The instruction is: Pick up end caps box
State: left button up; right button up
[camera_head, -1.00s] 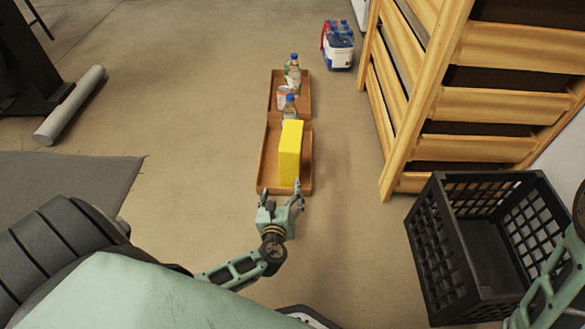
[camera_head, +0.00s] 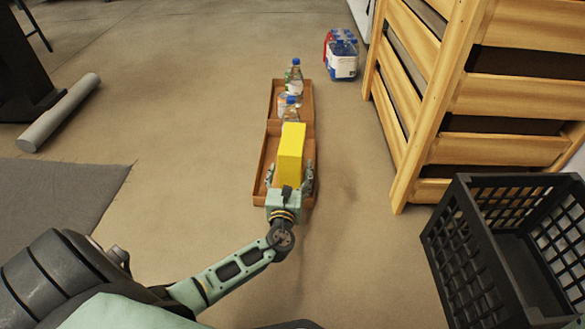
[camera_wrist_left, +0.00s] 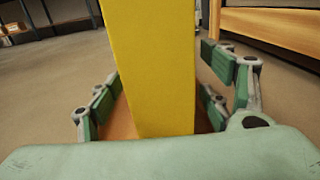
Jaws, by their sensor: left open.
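A yellow box (camera_head: 290,154) stands upright in the near part of a brown wooden tray (camera_head: 259,172) on the floor; I take it as the end caps box. My left gripper (camera_head: 290,176) is open at the near end of the tray, with one finger on each side of the box's lower part. In the left wrist view the yellow box (camera_wrist_left: 155,65) stands between the open fingers, with floor visible beyond the right finger. The box's base is partly hidden by the gripper. My right gripper is not in view.
Clear bottles (camera_head: 293,82) stand in the tray's far part. A blue-capped bottle pack (camera_head: 341,62) sits on the floor behind. A wooden slatted rack (camera_head: 425,110) and a black crate (camera_head: 500,240) are at the right.

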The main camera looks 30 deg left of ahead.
pick_arm(q)
jog(key=shift+w+a, duration=0.2)
jog(key=shift+w, duration=0.25)
jog(key=shift+r, duration=0.1)
jog(key=c, duration=1.6)
